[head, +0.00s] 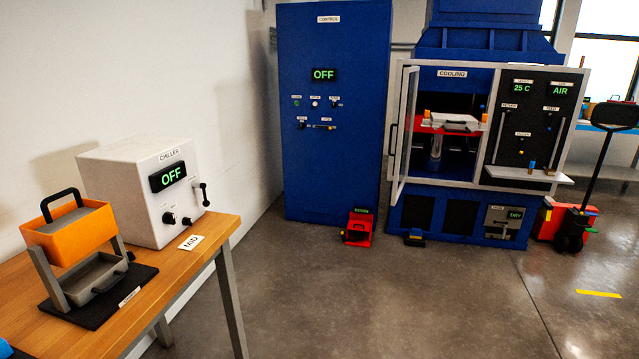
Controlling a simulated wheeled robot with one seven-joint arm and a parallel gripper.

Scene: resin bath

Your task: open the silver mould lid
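A pale silver-white flat block (452,119) with a dark handle (460,126) sits on a red plate (428,128) inside the blue cooling cabinet at the back; it may be the silver mould. I cannot tell at this distance where its lid ends or whether it is shut. The cabinet's framed glass door (403,130) stands swung open to the left. My gripper is not in view.
A wooden table (205,250) at left holds a white chiller (125,195) reading OFF and an orange box (72,232) above a grey tray (95,277). A blue control cabinet (330,180) and red floor box (357,229) stand behind. The middle floor is clear.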

